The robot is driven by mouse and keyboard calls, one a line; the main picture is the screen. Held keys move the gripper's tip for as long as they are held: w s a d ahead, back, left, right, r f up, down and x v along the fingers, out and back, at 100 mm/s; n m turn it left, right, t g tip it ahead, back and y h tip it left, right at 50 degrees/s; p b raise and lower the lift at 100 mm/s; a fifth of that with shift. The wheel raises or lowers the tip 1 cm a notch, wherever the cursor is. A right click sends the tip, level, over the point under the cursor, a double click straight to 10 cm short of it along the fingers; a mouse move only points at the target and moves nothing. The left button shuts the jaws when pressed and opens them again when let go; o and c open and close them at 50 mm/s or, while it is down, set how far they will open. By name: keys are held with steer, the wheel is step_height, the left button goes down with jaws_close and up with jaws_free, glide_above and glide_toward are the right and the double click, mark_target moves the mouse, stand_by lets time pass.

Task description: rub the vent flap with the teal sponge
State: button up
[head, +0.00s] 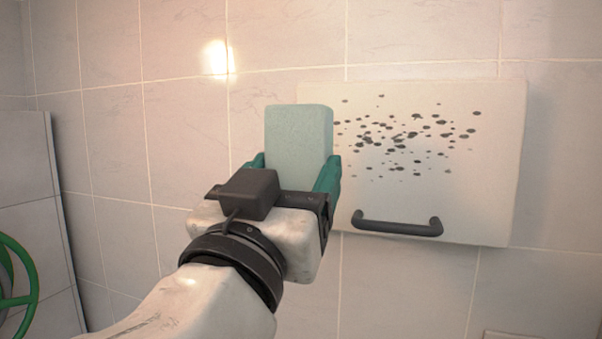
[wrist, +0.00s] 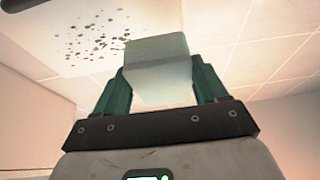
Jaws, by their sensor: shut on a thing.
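The vent flap (head: 470,200) is a cream panel on the tiled wall, with a dark bar handle (head: 397,226) along its lower edge. Several dark spots (head: 405,138) cover its upper middle; they also show at the upper left of the wrist view (wrist: 95,38). My gripper (head: 297,172) is shut on the pale teal sponge (head: 299,135), which stands up out of the teal fingers. In the head view the sponge overlaps the flap's left edge. I cannot tell whether it touches the flap. In the wrist view the sponge (wrist: 157,72) sits between both fingers.
A green wheel (head: 20,275) shows at the far left, by a grey panel (head: 35,190). The tiled wall (head: 180,130) left of the flap is bare. A pale edge (head: 515,335) shows at the bottom right.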

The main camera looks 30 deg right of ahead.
steer(key=shift+s+d+r, duration=0.1)
steer(key=shift+s+r, duration=0.05)
steer(key=shift+r, duration=0.15)
steer(key=shift+d, duration=0.15)
steer(key=shift+w+d+p, duration=0.85)
steer(key=shift+w+d, duration=1.1)
steer(key=shift+w, duration=0.15)
steer(key=shift+w+d, duration=0.65)
steer(key=shift+s+d, duration=3.1)
steer(key=shift+s+d+p, duration=0.3)
steer(key=shift+s+d, duration=0.15)
steer(key=shift+s, duration=0.05)
steer(key=shift+s+d, duration=0.1)
